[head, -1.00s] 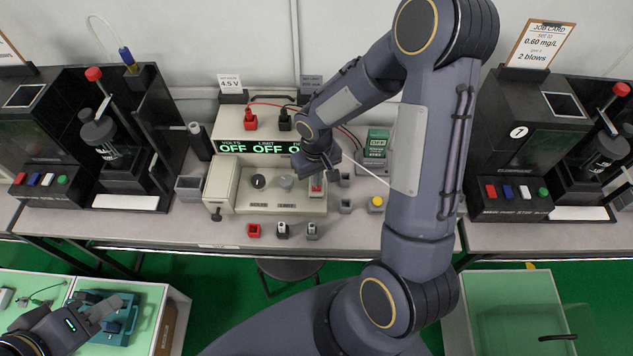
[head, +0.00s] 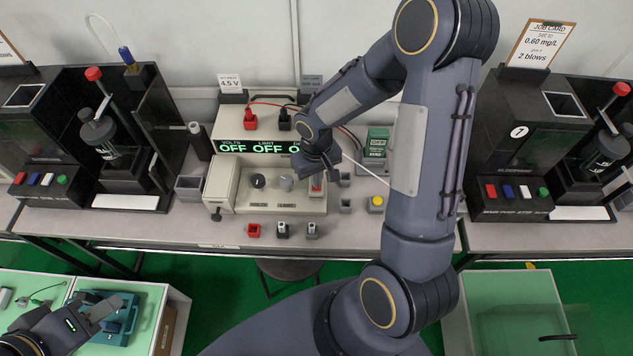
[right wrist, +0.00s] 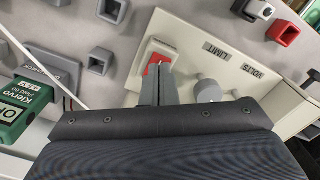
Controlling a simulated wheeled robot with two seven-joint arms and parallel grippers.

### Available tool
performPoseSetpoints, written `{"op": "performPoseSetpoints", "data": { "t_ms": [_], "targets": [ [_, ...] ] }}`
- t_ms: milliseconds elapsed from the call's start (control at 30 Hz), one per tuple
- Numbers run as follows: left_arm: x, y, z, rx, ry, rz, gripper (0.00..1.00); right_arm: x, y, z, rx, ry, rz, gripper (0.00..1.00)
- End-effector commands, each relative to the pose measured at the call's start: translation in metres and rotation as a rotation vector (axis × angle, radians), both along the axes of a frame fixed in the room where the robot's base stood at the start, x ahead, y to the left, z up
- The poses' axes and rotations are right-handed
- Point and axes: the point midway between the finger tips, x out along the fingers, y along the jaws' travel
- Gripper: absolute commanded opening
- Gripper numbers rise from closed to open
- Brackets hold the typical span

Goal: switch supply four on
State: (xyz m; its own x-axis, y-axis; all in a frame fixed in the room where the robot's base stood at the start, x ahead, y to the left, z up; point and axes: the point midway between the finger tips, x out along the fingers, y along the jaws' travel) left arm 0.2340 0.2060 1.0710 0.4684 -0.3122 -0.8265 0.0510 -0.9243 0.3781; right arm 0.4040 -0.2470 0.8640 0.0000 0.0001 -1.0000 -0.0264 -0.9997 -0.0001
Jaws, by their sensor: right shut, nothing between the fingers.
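A beige power supply (head: 225,132) stands on the middle of the bench, its display reading OFF where visible. My right arm hides the display's right end. Its red power switch (head: 317,187) is at the right end of the front panel. In the right wrist view the red rocker (right wrist: 154,65) sits in a white frame. My right gripper (right wrist: 164,72) is shut and empty, its fingertips at the rocker's edge; I cannot tell whether they touch it. My left gripper (head: 112,312) is low at the left, over a teal case, its opening unclear.
Two knobs, one black (head: 259,181) and one grey (head: 287,183), sit left of the switch. Red and black plugs (head: 250,121) with leads stand on top. A green unit (head: 376,143) is at the right. Small sockets (head: 254,230) line the bench's front. Black testers stand on both sides.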

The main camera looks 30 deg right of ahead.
Motion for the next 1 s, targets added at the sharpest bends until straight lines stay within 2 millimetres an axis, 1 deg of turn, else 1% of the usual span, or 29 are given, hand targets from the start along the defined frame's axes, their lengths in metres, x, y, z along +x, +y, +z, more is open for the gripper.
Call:
{"op": "performPoseSetpoints", "data": {
  "t_ms": [1000],
  "targets": [
    [0.000,0.000,-0.016,0.000,0.000,0.000,0.36,0.000,0.000,-0.016,0.000,0.000,0.000,0.00]
  ]
}}
